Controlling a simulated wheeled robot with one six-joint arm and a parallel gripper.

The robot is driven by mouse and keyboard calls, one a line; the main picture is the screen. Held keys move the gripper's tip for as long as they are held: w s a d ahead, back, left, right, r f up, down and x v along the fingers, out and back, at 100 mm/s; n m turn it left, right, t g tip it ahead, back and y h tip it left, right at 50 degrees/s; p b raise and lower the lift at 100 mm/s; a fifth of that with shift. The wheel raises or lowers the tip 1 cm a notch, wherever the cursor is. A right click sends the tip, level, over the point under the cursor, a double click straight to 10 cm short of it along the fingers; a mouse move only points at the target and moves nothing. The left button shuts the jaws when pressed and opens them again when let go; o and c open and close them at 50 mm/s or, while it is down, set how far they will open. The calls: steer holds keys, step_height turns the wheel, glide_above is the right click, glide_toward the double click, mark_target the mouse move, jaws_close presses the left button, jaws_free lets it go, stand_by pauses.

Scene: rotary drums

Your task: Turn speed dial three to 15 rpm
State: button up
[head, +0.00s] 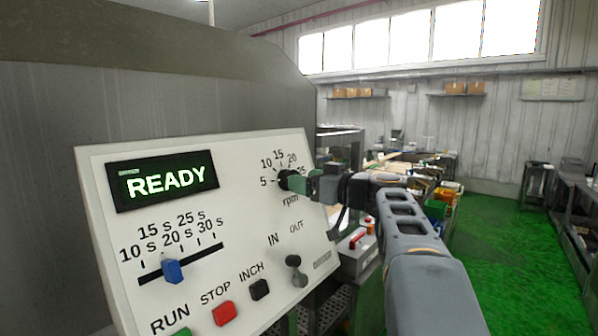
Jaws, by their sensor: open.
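The speed dial (285,178) is a dark knob on the right side of a tilted white panel (205,228). Marks 5, 10, 15, 20 and 25 rpm fan around it. My gripper (297,182) is at the dial, reaching in from the right with its jaws open. I cannot tell whether the fingers touch the knob. The gripper partly covers the knob, so the dial's pointer setting cannot be read. No number marking this dial as three is legible.
The panel also has a READY display (165,182), a blue time slider (173,271), a red STOP button (223,313), a black INCH button (260,289) and an IN/OUT lever (296,270) below the dial. Green floor (490,260) is open at right.

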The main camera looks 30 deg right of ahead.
steer(key=shift+p+x, duration=0.4)
steer(key=shift+x, duration=0.95)
steer(key=shift+c, duration=0.2)
steer(key=c, duration=0.9)
steer(key=shift+o, duration=0.2)
steer(key=shift+f, duration=0.1)
